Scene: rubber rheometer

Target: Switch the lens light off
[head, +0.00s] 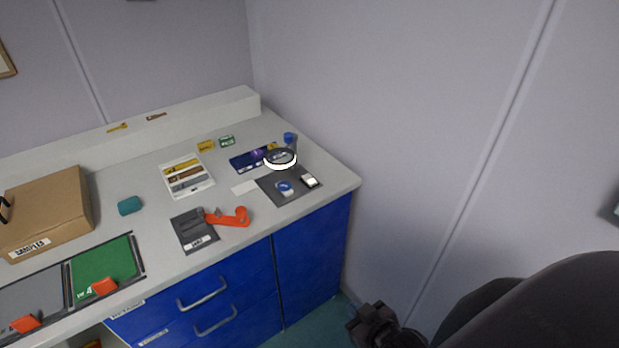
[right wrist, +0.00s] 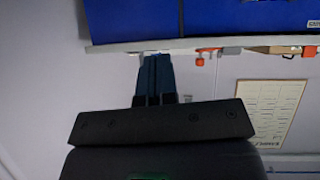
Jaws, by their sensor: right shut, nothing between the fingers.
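The magnifier lens (head: 280,158) has a dark rim and a bright white ring that looks lit. It stands over a dark mat (head: 272,187) at the right end of the counter. My left gripper is not in view.
The counter's front edge lies between my right gripper and the lens. An orange tool (head: 230,217), a white tray of samples (head: 187,176), a teal block (head: 130,205) and a cardboard box (head: 48,212) are farther left. A bare wall (head: 420,140) stands to the right.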

